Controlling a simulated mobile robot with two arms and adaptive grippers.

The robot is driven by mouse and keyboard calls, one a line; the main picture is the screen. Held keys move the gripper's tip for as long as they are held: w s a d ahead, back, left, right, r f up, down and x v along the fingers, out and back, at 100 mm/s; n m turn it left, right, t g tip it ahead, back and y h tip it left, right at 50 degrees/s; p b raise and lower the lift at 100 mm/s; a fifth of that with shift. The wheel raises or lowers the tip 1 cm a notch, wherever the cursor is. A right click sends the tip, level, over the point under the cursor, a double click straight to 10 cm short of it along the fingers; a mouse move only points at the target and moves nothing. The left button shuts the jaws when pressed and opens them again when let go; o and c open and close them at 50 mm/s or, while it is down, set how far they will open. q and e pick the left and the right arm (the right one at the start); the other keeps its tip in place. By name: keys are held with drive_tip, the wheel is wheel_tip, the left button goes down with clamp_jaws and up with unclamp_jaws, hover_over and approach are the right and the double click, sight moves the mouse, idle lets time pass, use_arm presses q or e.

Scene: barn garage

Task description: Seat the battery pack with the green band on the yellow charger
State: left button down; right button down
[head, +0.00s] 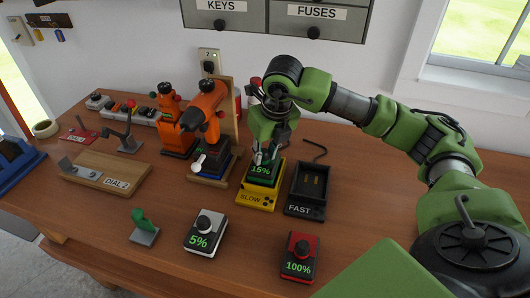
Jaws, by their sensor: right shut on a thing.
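The battery pack with the green band (262,171) shows 15% on its face. It stands at the yellow charger (245,198), which is labelled SLOW. My right gripper (264,157) comes down from above and is shut on the top of this pack. The pack is upright over the charger's bay; I cannot tell whether its base is fully down, as its lower edge and the contacts are hidden. My left gripper is not in view.
A black FAST charger (308,187) stands empty just right. In front lie a white pack (205,231) showing 5% and a red pack (299,256) showing 100%. Orange drills (207,115) stand close left. A wooden DIAL 2 board (105,172) lies farther left.

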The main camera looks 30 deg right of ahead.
drive_tip(key=shift+f, duration=0.1)
idle(1.0)
drive_tip(key=shift+f+b, duration=0.4)
drive_tip(key=shift+b, duration=0.25)
drive_tip(key=c, duration=1.7)
unclamp_jaws()
drive_tip(key=shift+o, duration=0.3)
drive_tip(key=o, duration=0.5)
drive_tip(key=shift+f, duration=0.1)
drive_tip(key=shift+r+p, duration=2.7)
drive_tip(key=shift+r, duration=1.9)
